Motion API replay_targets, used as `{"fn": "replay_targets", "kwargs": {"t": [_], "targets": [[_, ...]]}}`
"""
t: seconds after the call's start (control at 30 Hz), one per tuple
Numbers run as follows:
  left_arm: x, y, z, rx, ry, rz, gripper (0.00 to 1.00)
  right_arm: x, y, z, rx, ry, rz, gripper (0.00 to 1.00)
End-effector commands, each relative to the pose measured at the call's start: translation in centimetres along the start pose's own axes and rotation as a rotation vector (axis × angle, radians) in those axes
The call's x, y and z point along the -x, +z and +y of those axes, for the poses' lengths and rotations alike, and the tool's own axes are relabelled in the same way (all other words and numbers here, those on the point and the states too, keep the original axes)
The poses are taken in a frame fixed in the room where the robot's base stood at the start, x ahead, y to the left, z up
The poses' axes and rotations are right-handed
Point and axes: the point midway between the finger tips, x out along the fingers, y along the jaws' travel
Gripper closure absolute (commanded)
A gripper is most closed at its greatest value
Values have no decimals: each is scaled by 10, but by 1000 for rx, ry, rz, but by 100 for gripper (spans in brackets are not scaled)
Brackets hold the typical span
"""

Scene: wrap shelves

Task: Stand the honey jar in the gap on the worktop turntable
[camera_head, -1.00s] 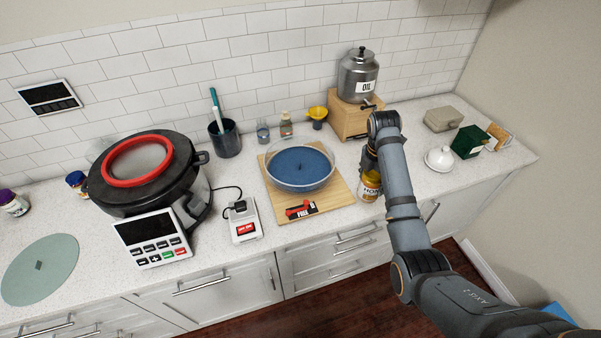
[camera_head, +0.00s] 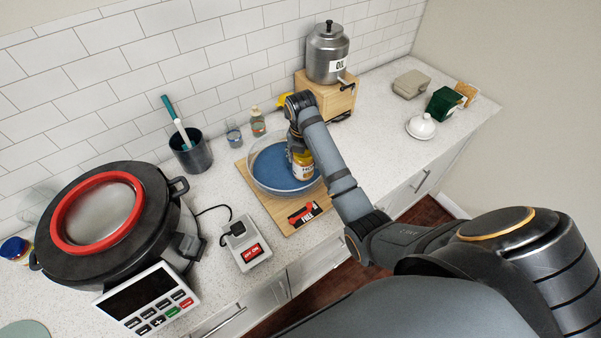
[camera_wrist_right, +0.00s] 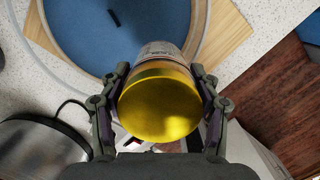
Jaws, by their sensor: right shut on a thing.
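The honey jar (camera_head: 304,168) has a yellow-gold lid and a pale label. My right gripper (camera_head: 297,138) is shut on it near the lid. In the right wrist view the fingers of the right gripper (camera_wrist_right: 160,98) grip both sides of the honey jar (camera_wrist_right: 160,107), and its lid faces the camera. A round blue disc with a clear rim, seemingly the turntable (camera_head: 268,165), sits on a wooden board. The jar shows over its right part; I cannot tell whether it touches the surface. The blue disc (camera_wrist_right: 75,25) also shows in the wrist view, with a dark mark. My left gripper is out of view.
The wooden board (camera_head: 282,218) carries a "FREE" label. An oil canister (camera_head: 326,58) stands on a wooden box (camera_head: 322,95) behind. A large dark pot (camera_head: 95,215), a cup of utensils (camera_head: 191,155) and a switch box (camera_head: 245,245) stand left.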

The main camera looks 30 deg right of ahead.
Motion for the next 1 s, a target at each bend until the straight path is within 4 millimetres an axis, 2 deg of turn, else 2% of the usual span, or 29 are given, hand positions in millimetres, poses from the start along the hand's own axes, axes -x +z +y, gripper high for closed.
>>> {"fn": "replay_targets", "kwargs": {"t": [0.03, 0.13, 0.27, 0.37, 0.53, 0.7, 0.87, 0.9, 1.0], "targets": [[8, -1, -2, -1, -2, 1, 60, -2, 0, 0, 0, 2, -2, 95], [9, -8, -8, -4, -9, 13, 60, -12, -1, 1, 0, 3, -3, 95], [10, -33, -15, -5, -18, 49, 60, -17, -1, 1, -1, 4, -4, 95], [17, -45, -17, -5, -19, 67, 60, -30, -4, 1, 0, 2, -1, 95], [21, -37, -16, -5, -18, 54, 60, -51, -5, 1, -1, 4, -3, 95], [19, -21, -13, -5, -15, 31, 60, -53, -5, 2, -1, 5, -5, 95], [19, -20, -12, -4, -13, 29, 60, -55, -6, 2, -1, 5, -4, 95], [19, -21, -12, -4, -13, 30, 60, -56, -6, 1, -1, 3, -2, 36], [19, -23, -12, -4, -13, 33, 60, -56, -6, 1, -1, 3, -3, 22]]}}
